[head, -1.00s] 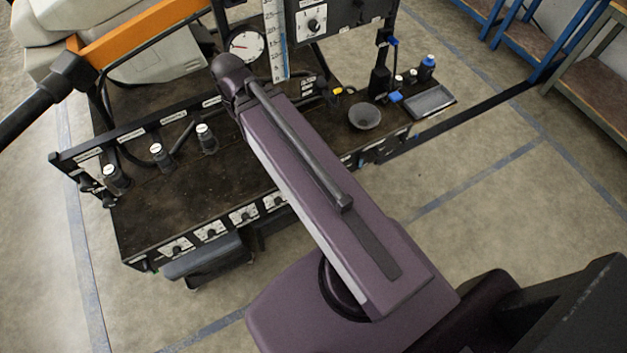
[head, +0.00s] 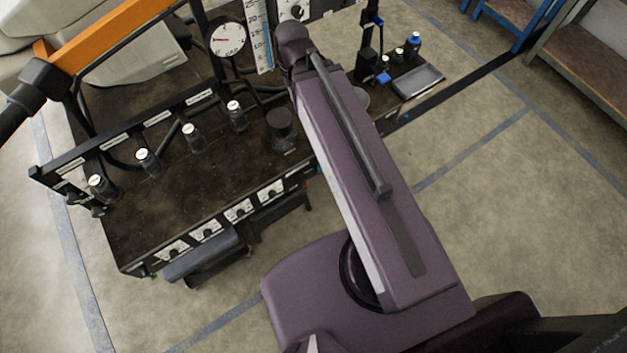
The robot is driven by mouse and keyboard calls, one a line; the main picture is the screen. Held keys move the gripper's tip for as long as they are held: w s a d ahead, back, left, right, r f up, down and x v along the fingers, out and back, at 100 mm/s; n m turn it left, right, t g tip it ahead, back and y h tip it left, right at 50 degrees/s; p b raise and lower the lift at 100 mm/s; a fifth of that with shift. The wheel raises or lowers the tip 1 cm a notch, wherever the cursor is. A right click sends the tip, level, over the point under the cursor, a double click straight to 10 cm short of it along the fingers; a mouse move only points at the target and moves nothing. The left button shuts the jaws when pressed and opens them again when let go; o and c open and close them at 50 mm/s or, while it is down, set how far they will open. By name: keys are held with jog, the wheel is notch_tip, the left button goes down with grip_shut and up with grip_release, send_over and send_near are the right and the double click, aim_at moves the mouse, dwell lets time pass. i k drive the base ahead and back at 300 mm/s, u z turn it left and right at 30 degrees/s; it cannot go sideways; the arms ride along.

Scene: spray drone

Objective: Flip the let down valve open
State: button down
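A dark bench (head: 150,215) carries several black fittings with white caps along a labelled rail, such as one fitting (head: 236,115) near its middle. A valve with a blue lever (head: 374,22) stands on a dark post at the right, with another blue handle (head: 383,77) below it. The labels are too small to read, so I cannot tell which is the let down valve. My purple arm crosses over the bench and hides part of its right half. My gripper is not in view.
A round gauge (head: 228,39) and a white scale strip (head: 259,38) stand at the back. A dark cylinder (head: 282,124) is beside my arm. Small bottles, one blue-capped (head: 413,44), and a grey tray (head: 417,82) are at the right. Open floor lies right of the bench.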

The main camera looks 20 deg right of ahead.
aim_at(300, 174)
jog(key=z, duration=0.6)
jog(key=k, duration=1.2)
jog(key=u, duration=0.45)
